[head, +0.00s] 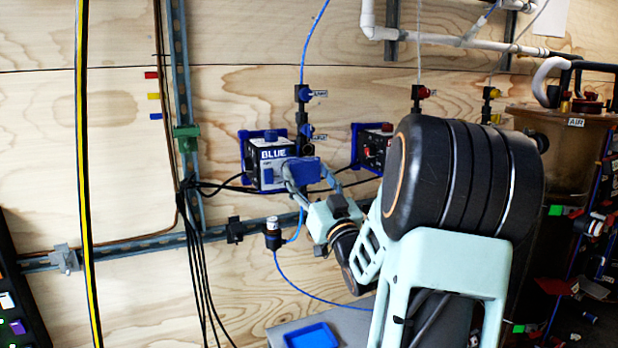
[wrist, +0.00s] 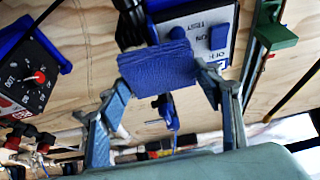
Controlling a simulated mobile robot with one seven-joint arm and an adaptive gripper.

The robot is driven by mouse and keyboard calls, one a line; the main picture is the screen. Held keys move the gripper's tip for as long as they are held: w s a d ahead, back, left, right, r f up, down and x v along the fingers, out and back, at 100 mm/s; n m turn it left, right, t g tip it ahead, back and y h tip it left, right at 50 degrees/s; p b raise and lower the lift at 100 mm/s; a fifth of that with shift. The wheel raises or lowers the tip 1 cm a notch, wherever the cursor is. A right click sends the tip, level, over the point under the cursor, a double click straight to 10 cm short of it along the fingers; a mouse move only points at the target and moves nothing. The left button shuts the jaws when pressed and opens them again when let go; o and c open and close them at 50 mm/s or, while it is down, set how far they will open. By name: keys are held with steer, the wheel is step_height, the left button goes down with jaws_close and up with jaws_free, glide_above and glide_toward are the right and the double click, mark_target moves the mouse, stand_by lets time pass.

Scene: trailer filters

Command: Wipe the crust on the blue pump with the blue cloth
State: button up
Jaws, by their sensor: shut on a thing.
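The blue pump (head: 266,155), a white box with blue end brackets and a "BLUE" label, is mounted on the wooden wall in the head view. Its panel also shows upside down at the top of the wrist view (wrist: 199,22). My gripper (head: 300,182) is shut on the blue cloth (wrist: 158,68), a flat folded pad held between both fingers. In the head view the cloth (head: 304,170) is at the pump's lower right, overlapping its edge. I cannot tell whether it touches the pump. I cannot make out the crust.
Blue-handled valves (head: 304,95) and a blue tube stand just above the cloth. A second pump with a red knob (head: 374,147) is to the right. Black cables (head: 196,240) hang at the left. A blue tray (head: 311,336) lies below on a grey surface.

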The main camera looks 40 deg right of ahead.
mark_target(321, 171)
steer(key=shift+w, duration=0.55)
steer(key=shift+d, duration=0.2)
steer(key=d, duration=0.1)
steer(key=s+d+b, duration=0.1)
steer(key=d, duration=0.1)
steer(key=shift+d+b, duration=0.3)
steer(key=shift+w+a+r+b, duration=0.1)
steer(key=shift+w+a+b, duration=0.15)
steer(key=shift+a, duration=0.45)
steer(key=shift+w+a+f+b, duration=0.1)
steer(key=shift+w+a+b, duration=0.15)
steer(key=shift+a, duration=0.4)
steer(key=shift+w+a+r+b, duration=0.15)
steer(key=shift+a+b, duration=0.1)
steer(key=shift+a, duration=0.45)
